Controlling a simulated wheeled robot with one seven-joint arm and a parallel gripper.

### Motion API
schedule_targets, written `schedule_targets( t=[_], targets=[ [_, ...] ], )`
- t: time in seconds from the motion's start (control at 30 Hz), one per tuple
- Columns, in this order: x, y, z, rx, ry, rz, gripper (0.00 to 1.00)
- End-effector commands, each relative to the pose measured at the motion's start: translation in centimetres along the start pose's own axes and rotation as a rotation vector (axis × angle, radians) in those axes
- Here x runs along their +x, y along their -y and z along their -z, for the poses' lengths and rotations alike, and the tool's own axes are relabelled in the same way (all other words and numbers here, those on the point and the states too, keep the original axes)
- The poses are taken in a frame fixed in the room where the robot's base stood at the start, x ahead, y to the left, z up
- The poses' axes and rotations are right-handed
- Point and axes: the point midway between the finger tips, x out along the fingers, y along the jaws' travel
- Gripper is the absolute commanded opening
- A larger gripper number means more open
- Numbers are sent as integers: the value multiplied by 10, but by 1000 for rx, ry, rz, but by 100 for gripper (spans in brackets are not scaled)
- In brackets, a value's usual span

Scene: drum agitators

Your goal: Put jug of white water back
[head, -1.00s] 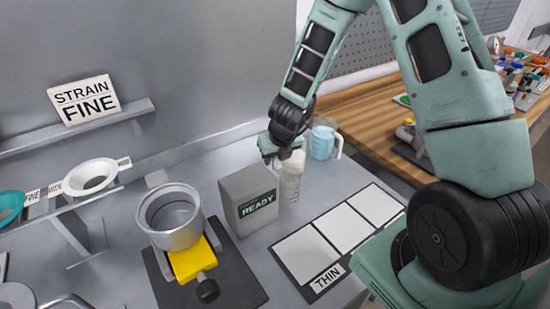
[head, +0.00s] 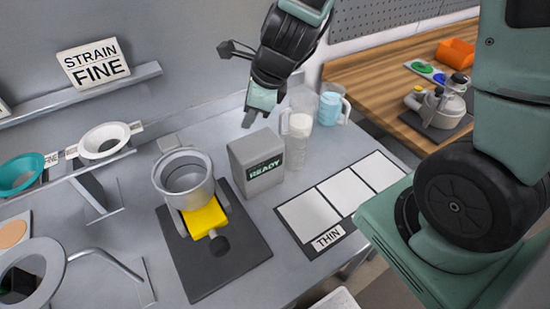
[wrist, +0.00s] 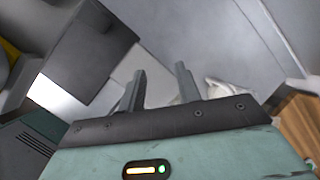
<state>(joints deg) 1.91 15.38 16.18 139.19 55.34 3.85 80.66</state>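The jug of white water (head: 298,138) is a tall clear jug with a white upper part and a handle on its left. It stands upright on the grey bench, just behind and right of the READY box. My gripper (head: 256,118) is in the air to the left of the jug and apart from it. In the wrist view my gripper (wrist: 160,75) has its two fingers apart with nothing between them. A pale, curved shape right of the fingers there may be the jug, but I cannot tell.
A jug of blue liquid (head: 330,106) stands behind and right of the white one. The grey READY box (head: 256,160) is close in front. A mat with white panels labelled THIN (head: 309,212) lies right. A metal pot (head: 183,178) on a yellow-clamped stand is left.

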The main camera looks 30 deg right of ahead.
Motion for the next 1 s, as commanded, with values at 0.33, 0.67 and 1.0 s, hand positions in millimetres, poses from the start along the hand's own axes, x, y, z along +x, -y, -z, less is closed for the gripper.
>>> schedule_targets(
  t=[0.33,0.67,1.0],
  targets=[
    [-76,-167,-17,-1871,178,-330,34],
    [-112,-202,22,-2726,236,-525,34],
    [-113,-201,23,-2754,238,-533,34]
  ],
)
